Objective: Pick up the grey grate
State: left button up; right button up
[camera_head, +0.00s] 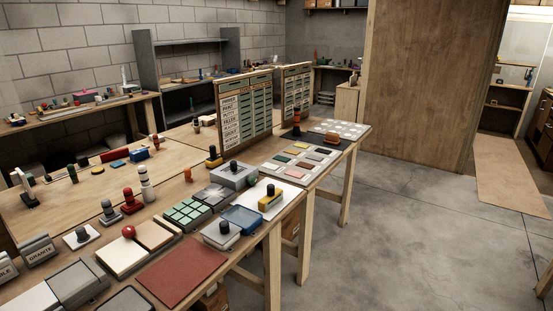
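I cannot make out a grey grate for certain. A flat grey piece (213,195) lies on the workbench between the green tile sheet (187,213) and a grey block with a dark knob (233,178). It is too small to tell whether it has grate openings. Another flat grey piece (77,284) lies at the front left of the bench. Neither of my grippers shows in the head view.
The wooden workbench (92,185) is crowded with samples, knobbed tools and a red-brown sheet (182,272). Sample boards (245,110) stand upright towards its back. A large wooden panel (430,80) stands at the right. The concrete floor (410,230) is open there.

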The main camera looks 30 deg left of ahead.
aim_at(234, 171)
jog(key=i+u, duration=0.45)
jog(key=i+l+u, duration=0.25)
jog(key=u, duration=0.2)
jog(key=i+l+u, duration=0.75)
jog(key=u, duration=0.15)
